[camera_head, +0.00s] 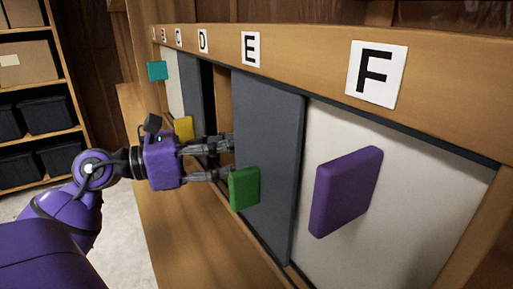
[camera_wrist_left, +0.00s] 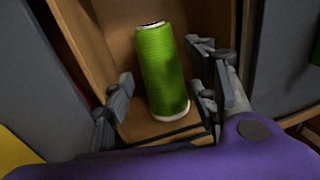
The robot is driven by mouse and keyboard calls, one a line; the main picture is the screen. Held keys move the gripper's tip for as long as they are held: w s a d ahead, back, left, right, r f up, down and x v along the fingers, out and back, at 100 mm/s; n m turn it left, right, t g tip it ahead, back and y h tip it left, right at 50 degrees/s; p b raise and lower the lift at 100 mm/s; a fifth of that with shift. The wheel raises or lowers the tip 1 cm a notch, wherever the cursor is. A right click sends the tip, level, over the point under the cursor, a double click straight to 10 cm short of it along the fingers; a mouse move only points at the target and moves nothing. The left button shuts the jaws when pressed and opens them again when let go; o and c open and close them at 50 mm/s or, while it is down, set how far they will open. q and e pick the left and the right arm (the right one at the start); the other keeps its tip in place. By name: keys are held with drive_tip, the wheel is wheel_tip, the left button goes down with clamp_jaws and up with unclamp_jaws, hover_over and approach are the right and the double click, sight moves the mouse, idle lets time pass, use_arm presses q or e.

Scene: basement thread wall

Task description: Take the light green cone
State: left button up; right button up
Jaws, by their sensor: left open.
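The light green cone (camera_wrist_left: 162,72) stands upright in an open wooden compartment in the left wrist view, with pale rims at its top and base. It does not show in the head view. My left gripper (camera_head: 226,158) is open at the opening between the grey panels under D and E. In the left wrist view, its fingers stand on either side of the cone's outline, with the cone between and beyond them. I cannot tell whether any finger touches it. My right gripper is out of view.
A grey sliding panel (camera_head: 269,150) with a green handle (camera_head: 244,189) stands right of the gripper. A white panel with a purple handle (camera_head: 346,191) is under F. A yellow handle (camera_head: 184,129) is close behind the gripper. Shelves (camera_head: 35,82) stand at left.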

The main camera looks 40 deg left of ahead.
use_arm(q)
drive_tip(key=shift+w+d+r, duration=0.2)
drive_tip(key=shift+w+d, duration=0.15)
drive_tip(key=shift+w, duration=0.15)
drive_tip(key=p+x, duration=0.1)
drive_tip(key=x, duration=0.2)
drive_tip(key=shift+w+d, duration=0.15)
drive_tip(key=shift+w, duration=0.2)
drive_tip(key=shift+w+d+f+p, duration=0.1)
drive_tip(key=shift+w+d+p, duration=0.05)
drive_tip(key=shift+w+p, duration=0.15)
drive_tip(key=shift+s, duration=0.15)
drive_tip(key=shift+c, duration=0.7)
drive_tip(key=c, duration=0.9)
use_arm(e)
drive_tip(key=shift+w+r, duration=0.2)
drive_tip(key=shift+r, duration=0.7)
